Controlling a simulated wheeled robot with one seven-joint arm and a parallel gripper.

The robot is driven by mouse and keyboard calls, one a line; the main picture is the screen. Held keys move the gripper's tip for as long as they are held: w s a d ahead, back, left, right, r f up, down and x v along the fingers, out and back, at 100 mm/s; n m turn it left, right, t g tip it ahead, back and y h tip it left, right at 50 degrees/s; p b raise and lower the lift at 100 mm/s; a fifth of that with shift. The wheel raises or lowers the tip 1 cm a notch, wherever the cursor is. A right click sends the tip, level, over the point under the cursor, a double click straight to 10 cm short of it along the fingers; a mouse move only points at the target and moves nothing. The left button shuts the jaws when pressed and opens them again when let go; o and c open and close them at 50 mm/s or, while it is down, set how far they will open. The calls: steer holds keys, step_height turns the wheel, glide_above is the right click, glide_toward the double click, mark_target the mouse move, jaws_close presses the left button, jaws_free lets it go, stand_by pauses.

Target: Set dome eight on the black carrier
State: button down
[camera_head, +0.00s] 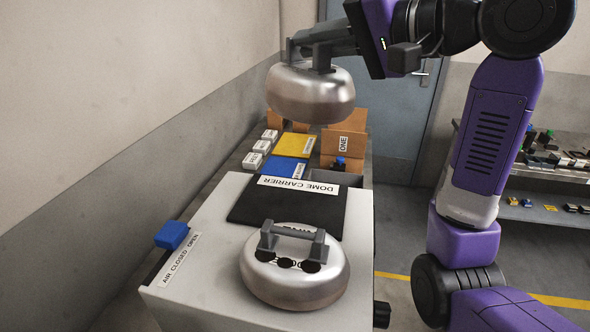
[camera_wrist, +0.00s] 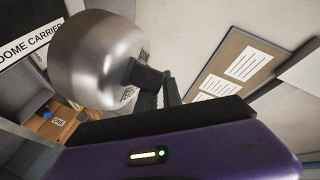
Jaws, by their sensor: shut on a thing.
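A silver metal dome (camera_head: 310,95) hangs in the air from my gripper (camera_head: 312,52), which is shut on its top handle. The same dome shows large in the wrist view (camera_wrist: 98,60), with a small coded label on its side. I cannot read a number on it. The black carrier (camera_head: 262,212), labelled "DOME CARRIER", lies flat on the grey cabinet top, below and in front of the held dome. A second silver dome (camera_head: 293,283) with a grey handle and dark round spots rests at the cabinet's front, beside the carrier's near edge.
The grey cabinet (camera_head: 205,215) bears a blue block (camera_head: 172,235) beside an "AIR CLOSED OPEN" label. Behind it are yellow (camera_head: 293,145) and blue (camera_head: 283,167) mats, small white boxes (camera_head: 262,146) and a cardboard box marked ONE (camera_head: 345,122). A wall stands close on the left.

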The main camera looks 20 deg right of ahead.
step_height(320, 180, down, 20)
steer(key=p, duration=0.1)
steer(key=shift+r, duration=0.2)
stand_by(0.4)
steer(key=shift+f, duration=0.15)
steer(key=c, duration=1.5)
jaws_free()
steer(key=shift+f, duration=0.1)
steer(key=p+v, duration=0.5)
steer(key=v, duration=0.7)
